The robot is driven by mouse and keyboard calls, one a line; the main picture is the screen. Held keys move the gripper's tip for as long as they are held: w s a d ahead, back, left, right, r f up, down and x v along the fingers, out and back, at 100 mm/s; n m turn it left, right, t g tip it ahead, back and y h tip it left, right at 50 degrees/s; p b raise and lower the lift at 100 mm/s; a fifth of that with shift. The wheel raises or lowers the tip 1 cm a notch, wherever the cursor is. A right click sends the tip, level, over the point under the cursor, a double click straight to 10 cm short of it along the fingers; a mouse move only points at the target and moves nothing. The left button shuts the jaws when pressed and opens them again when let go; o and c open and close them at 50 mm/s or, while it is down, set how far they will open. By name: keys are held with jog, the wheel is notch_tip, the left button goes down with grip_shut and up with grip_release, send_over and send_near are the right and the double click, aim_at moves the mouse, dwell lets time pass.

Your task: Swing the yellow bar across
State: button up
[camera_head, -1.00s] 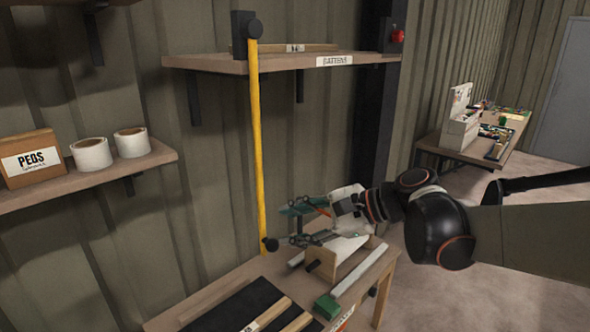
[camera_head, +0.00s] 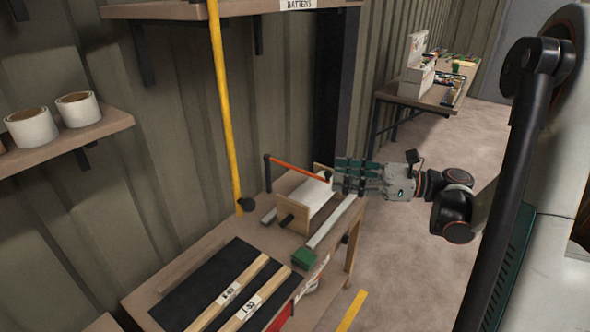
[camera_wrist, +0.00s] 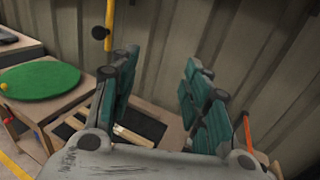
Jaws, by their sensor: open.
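The yellow bar (camera_head: 225,110) hangs nearly upright along the wall, its top cut off in the head view. In the wrist view the bar (camera_wrist: 110,14) shows at the top, left of centre, ahead of the fingers. My gripper (camera_head: 340,174) is open and empty over the right end of the bench, to the right of the bar and apart from it. In the wrist view its two teal fingers (camera_wrist: 160,60) stand wide apart with only wall and bench between them.
Labelled battens (camera_head: 230,292) lie on a black mat. A shelf (camera_head: 165,10) is above. Open floor (camera_head: 420,260) lies right.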

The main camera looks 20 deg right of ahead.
jog(key=b+x, duration=0.2)
jog(key=x, duration=0.9)
jog(key=shift+w+a, duration=0.3)
grip_shut()
grip_release()
jog(key=v, duration=1.2)
jog(key=shift+s, duration=0.1)
